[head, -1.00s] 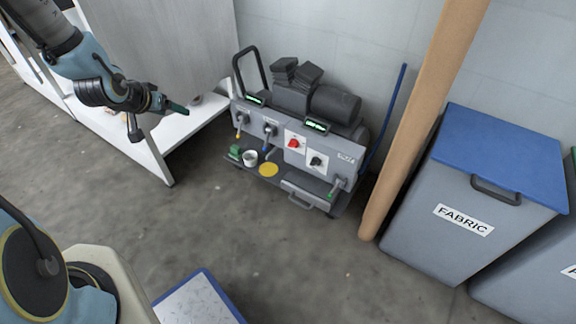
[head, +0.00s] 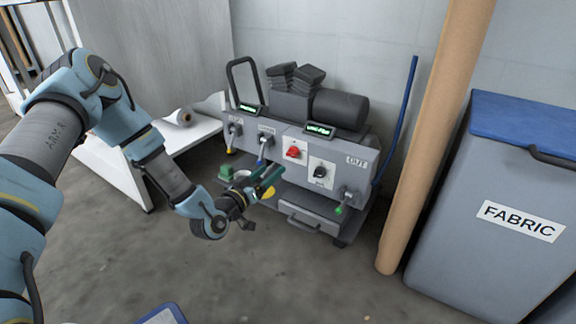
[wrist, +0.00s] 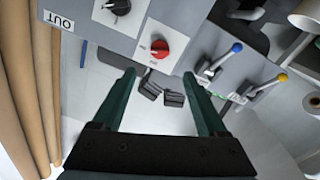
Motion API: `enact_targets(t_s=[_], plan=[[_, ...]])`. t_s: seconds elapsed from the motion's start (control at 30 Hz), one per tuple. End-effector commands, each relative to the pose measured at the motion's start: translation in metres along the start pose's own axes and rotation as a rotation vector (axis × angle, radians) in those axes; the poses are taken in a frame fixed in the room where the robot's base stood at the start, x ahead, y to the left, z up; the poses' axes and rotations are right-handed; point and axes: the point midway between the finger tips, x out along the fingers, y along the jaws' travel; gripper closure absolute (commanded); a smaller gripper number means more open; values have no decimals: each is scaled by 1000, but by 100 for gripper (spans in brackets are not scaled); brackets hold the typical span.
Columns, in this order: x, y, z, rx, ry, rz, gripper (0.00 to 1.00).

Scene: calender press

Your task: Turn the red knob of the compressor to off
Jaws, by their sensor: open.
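The compressor (head: 262,141) is a grey machine against the wall with a cylinder on top. Its red knob (head: 293,152) sits on a white plate on the front panel, up and left of a black knob (head: 320,172). In the wrist view the red knob (wrist: 159,48) shows ahead of the fingers, a little above and between their tips, with a clear gap. My gripper (head: 275,179) is in front of the panel, below and left of the red knob in the head view. In the wrist view my gripper (wrist: 160,76) has its two green fingers apart with nothing between them.
Levers with a blue tip (wrist: 237,47) and a yellow tip (wrist: 282,77) stick out beside the red knob. A brown roll (head: 435,140) and a grey fabric bin (head: 490,210) stand right. A white shelf (head: 125,178) stands left.

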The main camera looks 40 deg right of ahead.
Motion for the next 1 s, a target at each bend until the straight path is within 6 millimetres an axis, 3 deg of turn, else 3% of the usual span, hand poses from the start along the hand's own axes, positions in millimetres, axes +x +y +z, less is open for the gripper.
enact_targets(t_s=[0.4, 0.6, 1.0], plan=[[70, -1, 2, 3, 3, 2, 24], [96, 0, 1, 1, 1, 1, 24], [104, 0, -1, 0, -1, -1, 24]])
